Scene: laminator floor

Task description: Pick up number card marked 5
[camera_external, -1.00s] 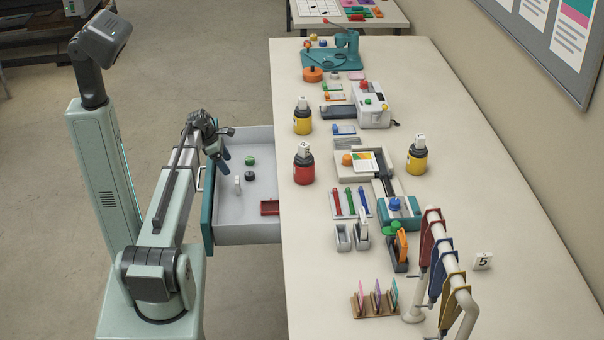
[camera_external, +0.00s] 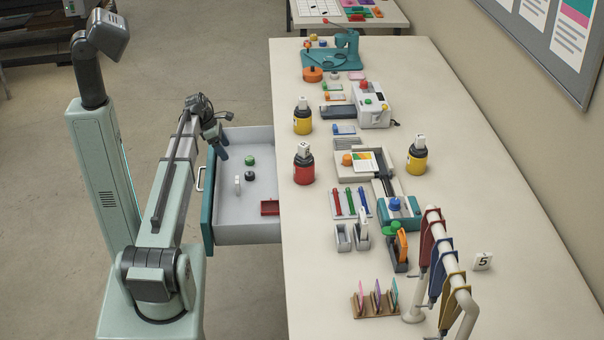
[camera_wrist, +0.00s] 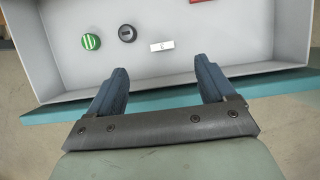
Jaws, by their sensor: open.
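The card is not in the wrist view.
The open drawer (camera_external: 232,215) holds a green knob (camera_wrist: 91,42), a black knob (camera_wrist: 127,33), a white piece (camera_wrist: 162,46) and a red block (camera_external: 270,207). The hanging rack (camera_external: 413,309), bottles and desk tools crowd the table. The table's right strip is clear.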

